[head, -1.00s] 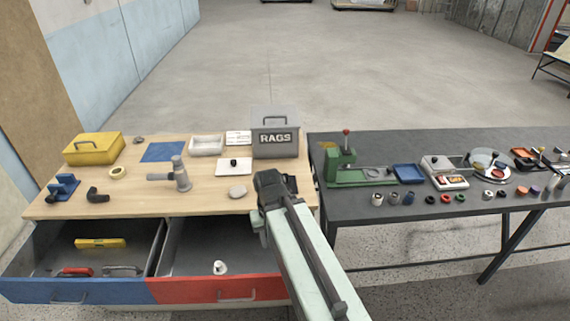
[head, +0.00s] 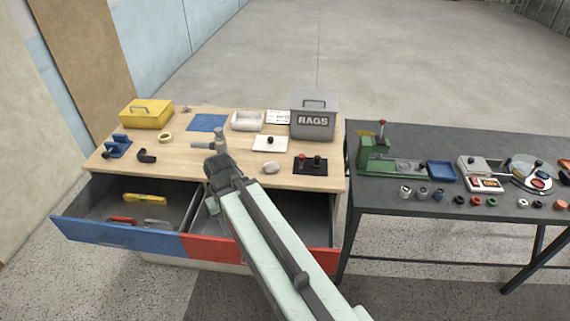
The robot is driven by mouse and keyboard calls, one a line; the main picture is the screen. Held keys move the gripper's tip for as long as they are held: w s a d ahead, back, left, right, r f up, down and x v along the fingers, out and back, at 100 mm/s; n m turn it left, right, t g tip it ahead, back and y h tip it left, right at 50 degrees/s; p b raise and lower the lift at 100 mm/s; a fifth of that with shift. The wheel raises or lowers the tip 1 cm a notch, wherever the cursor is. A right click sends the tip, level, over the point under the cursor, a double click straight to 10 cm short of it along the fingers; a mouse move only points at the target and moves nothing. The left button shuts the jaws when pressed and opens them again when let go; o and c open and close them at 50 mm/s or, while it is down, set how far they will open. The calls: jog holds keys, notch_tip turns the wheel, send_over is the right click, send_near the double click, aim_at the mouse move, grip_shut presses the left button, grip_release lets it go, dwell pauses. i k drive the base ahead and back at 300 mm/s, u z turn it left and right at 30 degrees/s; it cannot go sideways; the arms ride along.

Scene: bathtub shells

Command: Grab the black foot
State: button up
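I cannot tell for sure which thing is the black foot. Small black candidates are an elbow-shaped black piece (head: 147,156) lying at the left of the wooden bench top (head: 180,168), and a black ring-like piece (head: 460,201) in the front row on the dark table. My gripper (head: 214,167) is over the wooden bench's front edge, just before a grey pipe-like fitting (head: 221,142). Its fingers are too small and dark to tell open from shut.
A blue drawer (head: 115,234) and a red drawer (head: 208,247) stand open below the bench. A yellow toolbox (head: 147,114) and a grey RAGS box (head: 314,120) stand at its back. A green press (head: 376,158) stands on the dark table (head: 420,140).

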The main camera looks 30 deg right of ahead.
aim_at(316, 163)
jog(key=u, duration=3.2)
jog(key=k, duration=1.55)
jog(key=z, duration=0.45)
